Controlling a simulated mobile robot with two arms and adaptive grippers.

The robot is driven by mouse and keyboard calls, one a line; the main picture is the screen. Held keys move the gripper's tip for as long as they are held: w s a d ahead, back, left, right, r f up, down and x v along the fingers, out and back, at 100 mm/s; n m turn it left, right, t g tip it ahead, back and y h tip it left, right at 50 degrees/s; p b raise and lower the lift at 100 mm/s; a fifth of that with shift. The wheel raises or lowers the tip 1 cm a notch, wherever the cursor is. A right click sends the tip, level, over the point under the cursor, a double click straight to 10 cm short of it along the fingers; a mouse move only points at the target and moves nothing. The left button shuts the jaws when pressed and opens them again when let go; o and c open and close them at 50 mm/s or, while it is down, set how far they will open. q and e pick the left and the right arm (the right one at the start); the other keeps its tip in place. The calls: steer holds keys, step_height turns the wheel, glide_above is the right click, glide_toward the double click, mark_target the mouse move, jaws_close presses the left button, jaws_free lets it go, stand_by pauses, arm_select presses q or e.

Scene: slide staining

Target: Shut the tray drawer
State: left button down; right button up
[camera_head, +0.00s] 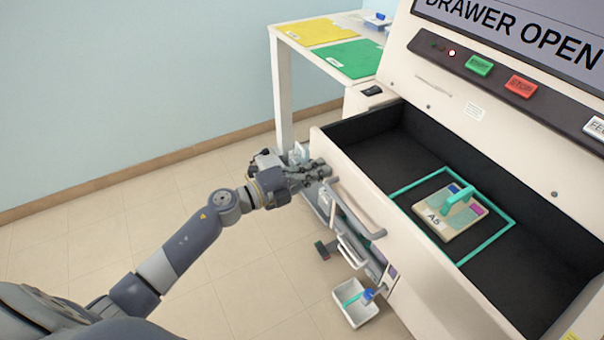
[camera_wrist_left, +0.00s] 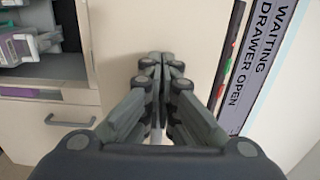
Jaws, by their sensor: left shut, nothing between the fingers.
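The tray drawer (camera_head: 335,158) of the white machine stands open, pulled out toward me. Its black inside shows. In it lies a tray marked A5 (camera_head: 438,222) with a teal handle, inside a teal outline. My left gripper (camera_head: 326,170) is at the left part of the drawer's front panel, left of the panel's long handle (camera_head: 358,212). In the left wrist view the closed, empty fingers (camera_wrist_left: 162,58) point at the pale panel. I cannot tell whether the fingertips touch it. My right gripper is not in view.
The screen (camera_head: 520,30) reads DRAWER OPEN, above green and red buttons (camera_head: 520,86). Below the drawer are a lower compartment with small handles (camera_head: 352,250) and a white bin (camera_head: 356,312). A side table (camera_head: 290,48) holds yellow and green mats. Floor at left is clear.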

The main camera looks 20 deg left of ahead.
arm_select(q)
glide_toward(376, 155)
step_height(376, 155, up, 4)
steer(key=shift+d+f, duration=0.1)
steer(key=shift+d, duration=0.05)
steer(key=b+x, duration=0.2)
steer(key=x, duration=0.7)
steer(key=shift+f+b, duration=0.1)
steer(key=shift+b, duration=0.2)
steer(key=shift+w+d, duration=0.15)
steer(key=shift+w, duration=0.1)
steer(key=shift+r, duration=0.3)
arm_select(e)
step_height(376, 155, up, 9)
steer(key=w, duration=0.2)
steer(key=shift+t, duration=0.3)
arm_select(q)
steer(key=shift+r, duration=0.1)
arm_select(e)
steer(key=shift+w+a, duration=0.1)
